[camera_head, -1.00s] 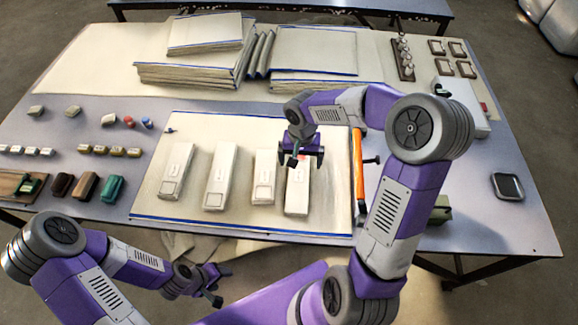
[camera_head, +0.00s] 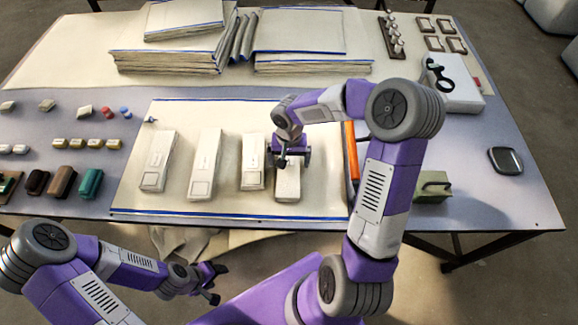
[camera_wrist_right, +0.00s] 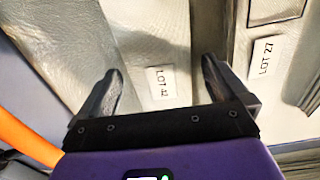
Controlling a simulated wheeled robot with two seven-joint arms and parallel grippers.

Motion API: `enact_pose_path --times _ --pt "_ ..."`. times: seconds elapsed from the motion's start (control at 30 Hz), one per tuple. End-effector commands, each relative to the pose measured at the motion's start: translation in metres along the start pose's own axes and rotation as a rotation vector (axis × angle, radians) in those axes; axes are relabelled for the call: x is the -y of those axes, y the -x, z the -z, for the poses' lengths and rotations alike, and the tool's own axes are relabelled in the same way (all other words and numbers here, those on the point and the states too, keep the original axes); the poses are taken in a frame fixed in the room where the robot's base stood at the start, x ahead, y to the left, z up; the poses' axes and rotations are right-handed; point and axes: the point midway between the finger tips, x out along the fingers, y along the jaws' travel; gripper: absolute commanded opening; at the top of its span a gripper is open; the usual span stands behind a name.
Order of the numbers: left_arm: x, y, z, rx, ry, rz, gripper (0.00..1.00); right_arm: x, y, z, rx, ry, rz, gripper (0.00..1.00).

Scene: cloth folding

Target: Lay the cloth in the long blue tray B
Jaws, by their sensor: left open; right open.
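A cream cloth sheet with blue edges (camera_head: 320,115) lies flat on the table, with several long pale items on it. My right gripper (camera_head: 293,160) is open above the rightmost pale item (camera_head: 287,187) and partly covers it. In the right wrist view its open fingers (camera_wrist_right: 160,68) straddle a label reading "LOT 42" (camera_wrist_right: 162,83) on a pale, wrinkled surface, with nothing visibly gripped. A neighbouring label reads "LOT 27" (camera_wrist_right: 266,57). My left gripper (camera_head: 212,284) is open in front of the table's near edge. I cannot make out a long blue tray.
Stacked pale sheets with blue edges (camera_head: 165,62) stand at the back. An orange bar (camera_head: 351,152) lies right of the items, beside my right arm. A green box (camera_head: 433,187) and dark square dish (camera_head: 506,160) are at the right. Small blocks (camera_head: 88,143) fill the left side.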

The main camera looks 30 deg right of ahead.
Motion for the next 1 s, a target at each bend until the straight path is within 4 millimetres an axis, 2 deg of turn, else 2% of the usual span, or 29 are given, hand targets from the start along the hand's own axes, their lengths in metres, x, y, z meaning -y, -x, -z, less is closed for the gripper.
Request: enact_pose_path --times 0.2,0.23,0.6,0.63,0.67,0.87,1.0 --pt "0.0 0.0 0.0 0.0 0.0 0.0 0.56 0.0 -0.001 0.0 -0.001 0.001 0.0 1.0" --pt "0.0 0.0 0.0 0.0 0.0 0.0 0.56 0.0 -0.001 0.0 -0.001 0.001 0.0 0.97" --pt "0.0 0.0 0.0 0.0 0.0 0.0 0.56 0.0 -0.001 0.0 -0.001 0.001 0.0 0.4" --pt "0.0 0.0 0.0 0.0 0.0 0.0 0.56 0.0 -0.001 0.0 -0.001 0.001 0.0 0.4" --pt "0.0 0.0 0.0 0.0 0.0 0.0 0.56 0.0 -0.001 0.0 -0.001 0.001 0.0 0.35" --pt "0.0 0.001 0.0 0.0 0.0 0.0 0.56 0.0 0.002 0.0 -0.002 0.001 0.001 0.35" --pt "-0.003 0.009 0.0 0.0 0.0 0.0 0.56 0.001 0.021 0.001 -0.005 0.001 0.001 0.35"
